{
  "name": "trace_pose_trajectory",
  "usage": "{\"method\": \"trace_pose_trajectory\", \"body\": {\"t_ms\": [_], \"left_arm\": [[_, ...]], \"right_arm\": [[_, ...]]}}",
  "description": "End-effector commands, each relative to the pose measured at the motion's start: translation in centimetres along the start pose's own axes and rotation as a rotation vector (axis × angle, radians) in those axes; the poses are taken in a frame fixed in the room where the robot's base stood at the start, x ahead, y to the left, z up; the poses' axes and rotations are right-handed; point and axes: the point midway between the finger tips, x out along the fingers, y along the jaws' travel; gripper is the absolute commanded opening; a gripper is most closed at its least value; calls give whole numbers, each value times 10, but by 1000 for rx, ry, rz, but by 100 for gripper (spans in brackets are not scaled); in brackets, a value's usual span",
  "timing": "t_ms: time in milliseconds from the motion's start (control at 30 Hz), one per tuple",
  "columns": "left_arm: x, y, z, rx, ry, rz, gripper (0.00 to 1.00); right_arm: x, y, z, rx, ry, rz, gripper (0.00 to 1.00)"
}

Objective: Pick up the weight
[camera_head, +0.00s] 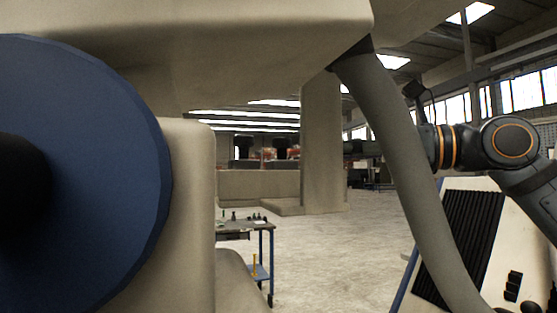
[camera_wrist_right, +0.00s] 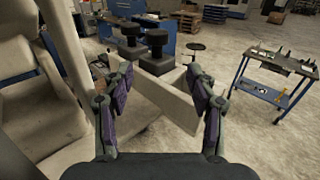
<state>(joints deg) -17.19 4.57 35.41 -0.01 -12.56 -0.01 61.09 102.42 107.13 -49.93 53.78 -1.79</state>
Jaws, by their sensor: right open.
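Two dark, knob-topped pieces that look like weights stand side by side in the right wrist view, the left one (camera_wrist_right: 130,43) and the right one (camera_wrist_right: 157,45). They are beyond my fingertips, apart from them. My right gripper (camera_wrist_right: 160,85) is open, with its purple-padded fingers spread and nothing held between them. A beige slab edge (camera_wrist_right: 168,102) shows between and below the fingers. In the head view my right arm reaches in from the right, its gripper end small and dark. My left gripper is not in view.
A large beige microscope-like structure (camera_head: 322,150) fills much of the head view, with a big blue disc (camera_head: 110,150) at left. A grey curved tube (camera_head: 400,150) crosses in front of my right arm. A blue-legged cart (camera_wrist_right: 275,65) stands right, over open floor.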

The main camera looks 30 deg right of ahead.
Motion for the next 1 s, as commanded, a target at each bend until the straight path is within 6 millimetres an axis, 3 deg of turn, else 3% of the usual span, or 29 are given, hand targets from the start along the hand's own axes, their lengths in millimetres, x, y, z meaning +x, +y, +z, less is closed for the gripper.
{"method": "trace_pose_trajectory", "body": {"t_ms": [33, 133, 367, 633, 900, 1000], "left_arm": [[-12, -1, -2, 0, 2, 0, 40], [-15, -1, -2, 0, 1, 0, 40], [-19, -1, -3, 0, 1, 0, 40], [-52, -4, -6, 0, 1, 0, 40], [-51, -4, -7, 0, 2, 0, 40], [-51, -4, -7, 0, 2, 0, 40]], "right_arm": [[10, 1, 6, 1, 1, 4, 58], [22, 0, 3, 0, 3, 0, 58], [31, 1, 2, 1, 1, 1, 58], [74, 4, 5, 2, 2, 1, 58], [79, 4, 1, 1, -3, 0, 58], [79, 4, 1, 1, -3, 0, 46]]}}
